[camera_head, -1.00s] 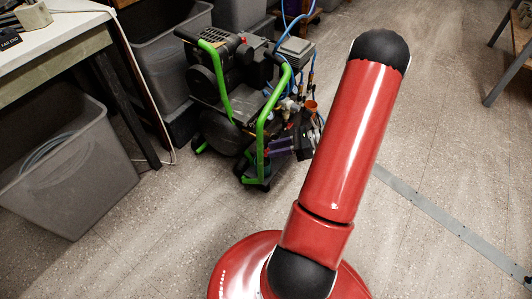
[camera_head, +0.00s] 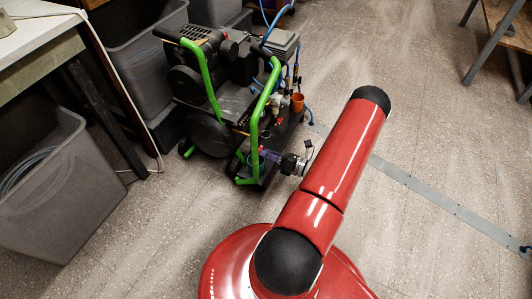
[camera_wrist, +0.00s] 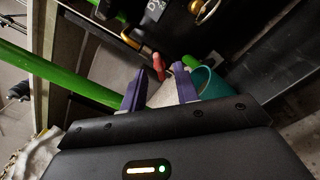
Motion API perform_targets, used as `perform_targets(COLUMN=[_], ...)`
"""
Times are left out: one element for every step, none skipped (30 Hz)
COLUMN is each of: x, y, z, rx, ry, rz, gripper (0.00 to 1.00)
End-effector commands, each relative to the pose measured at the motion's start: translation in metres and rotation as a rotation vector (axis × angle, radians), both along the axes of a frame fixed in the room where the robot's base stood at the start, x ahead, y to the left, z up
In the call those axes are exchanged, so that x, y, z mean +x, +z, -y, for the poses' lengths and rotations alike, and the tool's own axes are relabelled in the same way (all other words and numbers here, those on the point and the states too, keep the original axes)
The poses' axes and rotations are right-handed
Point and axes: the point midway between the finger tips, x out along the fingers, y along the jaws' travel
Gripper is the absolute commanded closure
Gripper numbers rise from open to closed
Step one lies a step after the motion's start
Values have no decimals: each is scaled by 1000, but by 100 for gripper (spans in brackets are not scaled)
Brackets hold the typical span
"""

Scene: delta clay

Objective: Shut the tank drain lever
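The compressor (camera_head: 222,75), with green tube handles, stands on the floor at the upper middle of the head view. My gripper (camera_wrist: 159,82) is low at its near right side. Its two purple fingers are apart in the wrist view. A small red lever-like part (camera_wrist: 158,66) shows just beyond the fingertips, in line with the gap between them; it looks like the drain lever. I cannot tell whether the fingers touch it. In the head view the lever is not discernible.
A teal round part (camera_wrist: 209,82) sits close beside the right finger. A green tube (camera_wrist: 60,75) crosses at left in the wrist view. A grey bin (camera_head: 62,190) stands left of the compressor. The floor (camera_head: 430,150) to the right is open.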

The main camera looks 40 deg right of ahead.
Motion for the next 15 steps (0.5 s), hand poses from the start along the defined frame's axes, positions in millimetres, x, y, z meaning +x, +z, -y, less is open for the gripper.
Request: perform_targets(x=[5,7,9,10,11,12,12,12,12,12,12,12,12,12,12], y=[0,0,0,0,0,0,0,0,0,0,0,0,0,0,0], z=[-2,-3,-4,-5,-5,-5,-5,-5,-5,-5,-5,-5,-5,-5,-5], rx=[0,0,0,-1,-1,-1,-1,-1,-1,-1,-1,-1,-1,-1,-1], ry=[1,1,1,1,1,1,1,1,1,1,1,1,1,1,1], rz=[1,1,1,1,1,1,1,1,1,1,1,1,1,1,1], gripper=[69,69,69,69,69,69,69,69,69,69,69,69,72,76,81])
